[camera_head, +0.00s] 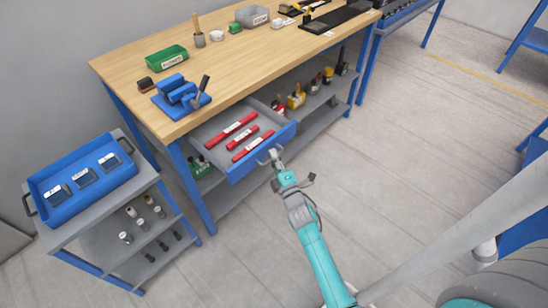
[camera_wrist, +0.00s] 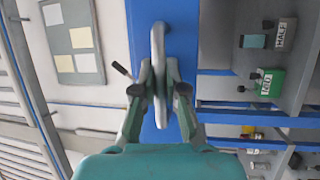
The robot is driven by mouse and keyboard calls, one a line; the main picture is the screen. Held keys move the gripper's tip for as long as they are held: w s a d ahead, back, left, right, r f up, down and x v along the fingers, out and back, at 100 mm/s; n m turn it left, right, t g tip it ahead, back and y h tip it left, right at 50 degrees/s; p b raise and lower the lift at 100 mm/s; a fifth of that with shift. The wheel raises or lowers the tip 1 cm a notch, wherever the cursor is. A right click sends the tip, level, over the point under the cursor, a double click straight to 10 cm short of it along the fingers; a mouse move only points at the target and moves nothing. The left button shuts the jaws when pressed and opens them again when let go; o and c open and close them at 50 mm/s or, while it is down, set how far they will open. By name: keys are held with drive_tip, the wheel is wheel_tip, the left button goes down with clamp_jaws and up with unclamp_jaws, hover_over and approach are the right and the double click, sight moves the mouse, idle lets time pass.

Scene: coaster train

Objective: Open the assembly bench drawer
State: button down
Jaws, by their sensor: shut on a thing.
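The assembly bench drawer (camera_head: 262,149) is pulled out from under the wooden top, with its blue front towards my arm. Several red labelled items (camera_head: 242,138) lie inside its grey tray. My gripper (camera_head: 276,155) is at the drawer front, shut on the drawer's grey handle. In the wrist view the handle (camera_wrist: 158,40) runs between the two fingers of my gripper (camera_wrist: 159,75), in front of the blue drawer front (camera_wrist: 190,45). The fingers hide part of the handle.
The assembly bench (camera_head: 270,57) carries a blue vise (camera_head: 180,93), a green bin (camera_head: 167,59) and small tools. A shelf with bottles lies below it. A grey cart with a blue tray (camera_head: 80,178) stands at the left. The floor (camera_head: 400,150) right of the drawer is clear.

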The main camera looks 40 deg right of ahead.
drive_tip(key=c, duration=1.2)
unclamp_jaws()
drive_tip(key=v, duration=1.2)
drive_tip(key=s+a+r+m+g+y, duration=0.15)
drive_tip(key=s+a+m, duration=0.25)
drive_tip(key=s+a, duration=0.5)
drive_tip(key=s+a+r+m+g+y, duration=0.1)
drive_tip(key=s+a+r+m+y, duration=0.3)
drive_tip(key=s+a, duration=0.6)
drive_tip(key=s+r+m+g+y, duration=0.1)
drive_tip(key=s+r+m, duration=0.4)
drive_tip(key=s, duration=0.4)
drive_tip(key=shift+s+a+r+y, duration=0.15)
drive_tip(key=shift+s+a+y, duration=0.05)
drive_tip(key=shift+s+y, duration=0.15)
